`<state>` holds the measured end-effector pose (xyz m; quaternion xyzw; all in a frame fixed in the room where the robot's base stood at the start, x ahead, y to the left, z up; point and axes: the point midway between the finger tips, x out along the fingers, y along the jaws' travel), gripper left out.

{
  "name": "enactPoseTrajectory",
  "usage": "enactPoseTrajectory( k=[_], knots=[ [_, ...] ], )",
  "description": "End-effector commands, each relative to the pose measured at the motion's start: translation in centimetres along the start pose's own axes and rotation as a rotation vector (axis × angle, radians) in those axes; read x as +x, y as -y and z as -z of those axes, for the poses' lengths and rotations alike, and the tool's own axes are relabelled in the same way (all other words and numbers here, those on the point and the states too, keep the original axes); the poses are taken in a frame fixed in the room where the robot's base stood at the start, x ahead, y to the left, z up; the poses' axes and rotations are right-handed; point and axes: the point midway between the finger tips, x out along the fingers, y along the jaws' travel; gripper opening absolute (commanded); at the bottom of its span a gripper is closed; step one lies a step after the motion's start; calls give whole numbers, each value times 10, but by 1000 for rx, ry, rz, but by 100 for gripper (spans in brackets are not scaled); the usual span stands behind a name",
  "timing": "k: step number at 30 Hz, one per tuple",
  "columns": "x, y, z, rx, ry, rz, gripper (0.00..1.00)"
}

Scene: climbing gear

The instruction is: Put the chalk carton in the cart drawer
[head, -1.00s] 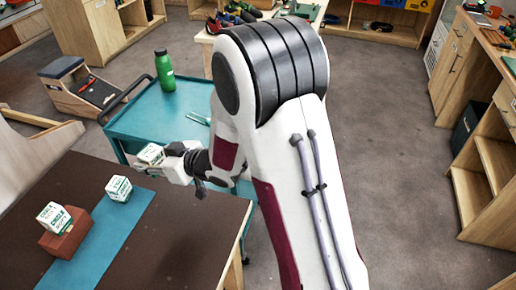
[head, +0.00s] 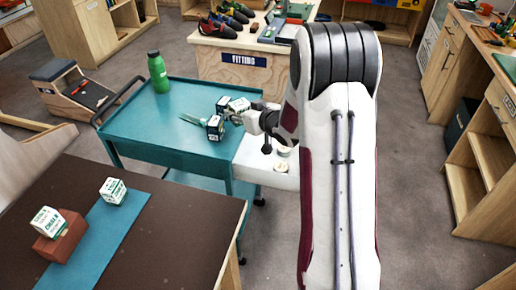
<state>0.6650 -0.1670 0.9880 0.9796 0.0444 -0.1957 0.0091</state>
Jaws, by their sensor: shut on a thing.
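My gripper (head: 243,113) is shut on a white and green chalk carton (head: 239,104), above the right part of the teal cart (head: 150,130). Dark blue and white boxes (head: 215,128) show right beside the held carton; the overlap hides whether they touch it. The cart drawer (head: 258,174) stands pulled out at the cart's right side, pale inside, with small round white things (head: 281,166) in it. My arm hides part of the drawer. Two similar cartons are on the brown table: one (head: 114,190) on the teal strip, one (head: 46,222) tilted on a red-brown block (head: 62,247).
The cart's front left top is clear. A bench marked FITTING (head: 235,65) with shoes stands behind.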

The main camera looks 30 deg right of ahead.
Motion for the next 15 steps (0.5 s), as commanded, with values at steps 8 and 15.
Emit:
enactPoseTrajectory(
  k=[8,15],
  knots=[
    [-11,-62,-4,37,-1,-88,15],
    [2,-60,-34,39,1,-85,15]
  ],
)
